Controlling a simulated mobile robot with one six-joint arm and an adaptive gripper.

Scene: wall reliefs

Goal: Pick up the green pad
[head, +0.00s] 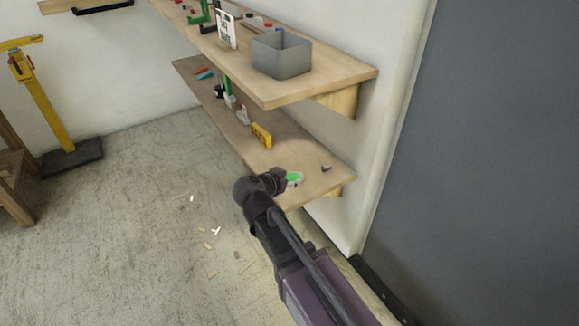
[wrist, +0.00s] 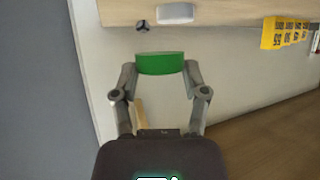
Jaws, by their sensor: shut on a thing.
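The green pad (wrist: 160,63) is a flat round-edged piece between the two fingers of my gripper (wrist: 161,70) in the wrist view. The fingers touch its two sides, and my gripper is shut on it. In the head view the green pad (head: 292,177) shows as a small green patch at the end of my arm, by the near end of the lower shelf (head: 315,170). My gripper's fingers are mostly hidden there by my wrist.
A yellow block (head: 261,135) stands farther along. The upper shelf (head: 330,75) with a grey bin (head: 281,54) overhangs. Small scraps (head: 214,231) litter the floor.

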